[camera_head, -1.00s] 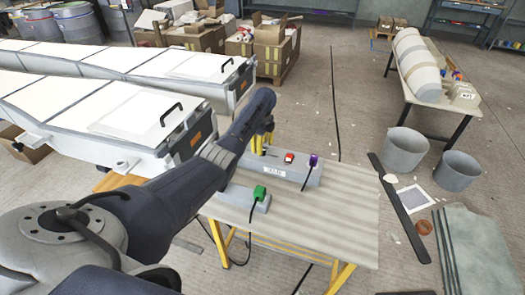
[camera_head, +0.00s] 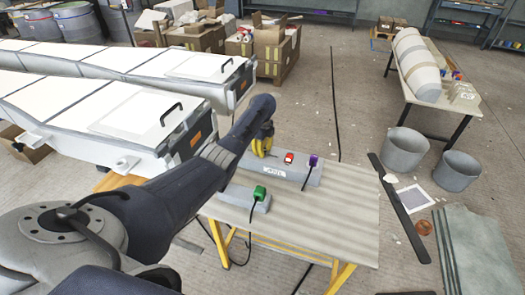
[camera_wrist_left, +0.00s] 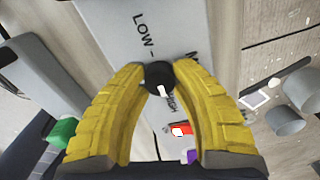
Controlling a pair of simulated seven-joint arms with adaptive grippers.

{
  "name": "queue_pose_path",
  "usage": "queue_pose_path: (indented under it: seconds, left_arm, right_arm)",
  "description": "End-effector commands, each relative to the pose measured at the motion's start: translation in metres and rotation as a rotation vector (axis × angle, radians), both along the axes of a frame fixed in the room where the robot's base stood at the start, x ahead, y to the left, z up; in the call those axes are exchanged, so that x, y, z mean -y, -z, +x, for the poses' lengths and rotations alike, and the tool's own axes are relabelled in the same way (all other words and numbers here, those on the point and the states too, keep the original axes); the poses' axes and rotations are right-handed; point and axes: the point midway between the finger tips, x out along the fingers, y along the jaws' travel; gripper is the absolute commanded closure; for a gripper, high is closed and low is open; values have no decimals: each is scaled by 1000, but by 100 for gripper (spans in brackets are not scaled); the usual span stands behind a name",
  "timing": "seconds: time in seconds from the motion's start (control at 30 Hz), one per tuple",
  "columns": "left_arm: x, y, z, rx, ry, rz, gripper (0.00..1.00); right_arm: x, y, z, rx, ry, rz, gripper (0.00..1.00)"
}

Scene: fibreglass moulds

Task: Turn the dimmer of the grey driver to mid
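The grey driver (camera_head: 310,179) is a long box on the bench, and its light top face (camera_wrist_left: 112,22) fills the upper middle of the left wrist view. Its dimmer is a black knob (camera_wrist_left: 156,74) with a white pointer, which points down in the picture, towards HIGH. LOW is printed above the knob; a partly hidden word starting with M is at right. My left gripper (camera_head: 262,149) has its yellow fingers over the driver's left end. In the wrist view its fingertips (camera_wrist_left: 160,70) are closed on either side of the knob and appear to touch it. My right gripper is not in view.
A red switch (camera_head: 289,158) and a purple plug (camera_head: 313,160) with a black cable sit on the driver, right of my gripper. A smaller grey box (camera_head: 237,198) with a green plug (camera_head: 259,192) stands in front. The bench top (camera_head: 335,215) is bare at right.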

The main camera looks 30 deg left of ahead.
Motion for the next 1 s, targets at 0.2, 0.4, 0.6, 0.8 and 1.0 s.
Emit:
queue_pose_path:
  seconds: [0.2, 0.4, 0.6, 0.8, 1.0]
  left_arm:
    - [0, 0, 0, 0, 0, 0, 100]
    - [0, 0, 0, 0, -7, 0, 100]
    - [0, 0, 0, 0, -68, -1, 100]
    - [0, 0, 0, 0, -212, -1, 100]
    - [1, 0, 0, 0, -400, -1, 100]
  right_arm:
    - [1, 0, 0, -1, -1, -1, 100]
    - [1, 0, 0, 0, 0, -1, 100]
    - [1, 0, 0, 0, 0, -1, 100]
    - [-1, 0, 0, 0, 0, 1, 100]
    - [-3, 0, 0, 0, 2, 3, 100]
